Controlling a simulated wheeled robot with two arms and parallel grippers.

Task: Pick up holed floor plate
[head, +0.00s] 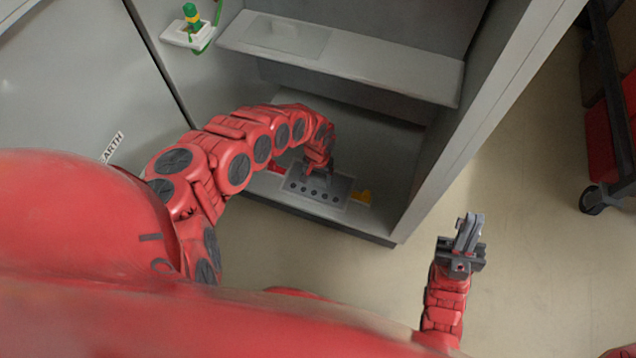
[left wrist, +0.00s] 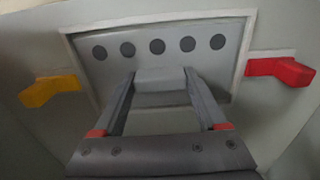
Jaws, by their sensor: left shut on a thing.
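The holed floor plate (head: 330,192) is a grey rectangular plate with a row of several dark round holes. It lies at the floor of the open cabinet. In the left wrist view the plate (left wrist: 158,62) fills the upper middle, its holes beyond my fingertips. My left gripper (head: 318,172) reaches down onto the plate. In the left wrist view the left gripper (left wrist: 160,76) has its fingers apart on either side of a part of the plate, shut on it. I cannot tell whether the plate is lifted. My right gripper (head: 470,228) is empty, its fingers close together, outside the cabinet.
A yellow piece (left wrist: 50,90) and a red piece (left wrist: 282,70) flank the plate. A grey shelf (head: 390,80) spans the cabinet above. A green plug (head: 192,14) is on a white socket box (head: 187,38) at the upper left.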

